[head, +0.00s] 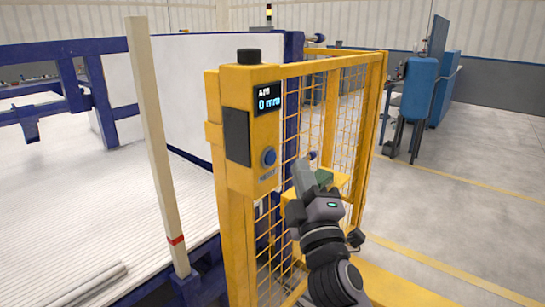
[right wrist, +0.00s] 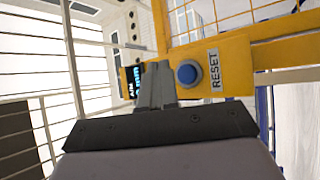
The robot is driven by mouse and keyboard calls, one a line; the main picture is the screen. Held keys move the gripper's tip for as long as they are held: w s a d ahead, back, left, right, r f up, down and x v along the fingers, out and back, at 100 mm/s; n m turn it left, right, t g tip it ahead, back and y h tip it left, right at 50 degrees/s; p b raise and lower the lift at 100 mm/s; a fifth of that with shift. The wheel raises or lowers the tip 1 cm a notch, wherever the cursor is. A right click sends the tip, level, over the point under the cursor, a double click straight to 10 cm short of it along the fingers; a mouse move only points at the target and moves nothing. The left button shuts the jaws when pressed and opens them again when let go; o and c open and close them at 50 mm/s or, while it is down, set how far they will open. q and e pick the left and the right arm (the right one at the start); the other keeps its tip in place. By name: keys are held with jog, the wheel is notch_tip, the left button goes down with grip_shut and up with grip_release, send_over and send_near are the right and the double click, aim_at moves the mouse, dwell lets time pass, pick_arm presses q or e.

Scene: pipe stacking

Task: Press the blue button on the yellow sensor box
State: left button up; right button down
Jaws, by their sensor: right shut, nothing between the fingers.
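The yellow sensor box (head: 236,160) is mounted upright on the yellow fence post in the head view. Its display (head: 267,98) reads "0 mm". The round blue button (head: 269,156) is low on its front face, above a RESET label. In the right wrist view the blue button (right wrist: 188,74) shows beside the fingers, with the RESET label (right wrist: 215,68) to its right. My right gripper (head: 304,168) is shut and empty, to the right of the button in the head view. In the wrist view its fingertips (right wrist: 157,68) appear left of the button; a gap to the button shows in the head view. My left gripper is not in view.
A yellow mesh fence (head: 330,110) runs back behind my right gripper. A pale post with a red band (head: 160,150) stands left of the box. White pipes (head: 100,220) lie on the left. A blue machine (head: 420,90) stands at the back right; the floor at right is clear.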

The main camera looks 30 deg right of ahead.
jog(key=shift+s+d, duration=0.2)
jog(key=shift+s, duration=0.3)
jog(key=shift+s+d, duration=0.2)
jog(key=shift+s, duration=0.25)
jog(key=s+a+f+m+g+y+p, duration=0.1)
jog(key=a+f+g+y, duration=0.15)
jog(key=f, duration=0.65)
jog(key=s+a+f+m+g+y+p, duration=0.1)
jog(key=a+f+m+g+y, duration=0.15)
jog(key=f, duration=0.65)
jog(key=s+a+f+m+g+y+p, duration=0.1)
jog(key=s+a+f+m+g+y, duration=0.1)
jog(key=s+f, duration=0.5)
jog(key=s+a+f+m+g+y, duration=0.2)
jog(key=s+f, duration=0.5)
jog(key=f, duration=0.4)
jog(key=m+g, duration=0.1)
jog(key=g, duration=0.1)
jog(key=shift+a+f+g+p, duration=0.25)
jog(key=shift+a+g+p, duration=0.05)
jog(key=shift+p, duration=0.05)
